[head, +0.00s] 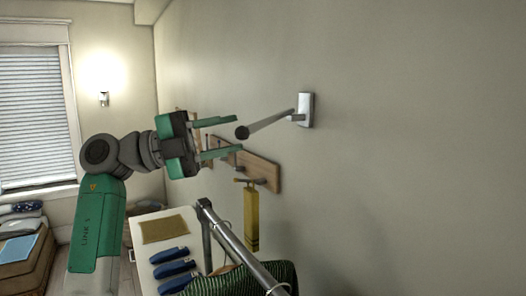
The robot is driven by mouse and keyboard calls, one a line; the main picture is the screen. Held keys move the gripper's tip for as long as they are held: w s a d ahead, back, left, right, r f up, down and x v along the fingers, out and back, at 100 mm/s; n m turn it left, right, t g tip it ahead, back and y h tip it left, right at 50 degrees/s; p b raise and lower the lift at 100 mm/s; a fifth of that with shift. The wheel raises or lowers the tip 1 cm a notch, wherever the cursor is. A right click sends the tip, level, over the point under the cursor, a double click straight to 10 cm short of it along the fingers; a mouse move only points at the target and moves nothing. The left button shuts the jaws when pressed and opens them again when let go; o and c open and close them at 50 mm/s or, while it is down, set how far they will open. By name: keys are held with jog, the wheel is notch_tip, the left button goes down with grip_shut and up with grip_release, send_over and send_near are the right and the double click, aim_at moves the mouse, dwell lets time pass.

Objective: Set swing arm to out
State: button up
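The swing arm (270,121) is a slim grey metal rod that reaches out from a white wall plate (306,110). It slants down and to the left to a dark round knob (242,132). My gripper (238,133) is open, with its two green fingers pointing right, one above and one below the knob's height. The knob appears at the fingertips, between them in the picture. I cannot tell whether they touch or how far apart they are in depth.
A wooden peg rail (259,170) is on the wall below, with a yellow item (251,218) hanging from it. A thicker metal bar (238,247) stands in front, near a green striped cloth (262,281). A white table (154,231) holds blue-handled items. The wall at right is bare.

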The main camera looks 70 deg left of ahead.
aim_at(267, 123)
jog(key=x, duration=0.4)
jog(key=p+x, duration=0.1)
jog(key=x, duration=0.2)
jog(key=shift+w+d+r, duration=0.1)
jog(key=shift+w+r, duration=0.2)
jog(key=shift+w, duration=0.05)
grip_shut()
jog(key=shift+r+p, duration=0.1)
jog(key=shift+p, duration=0.25)
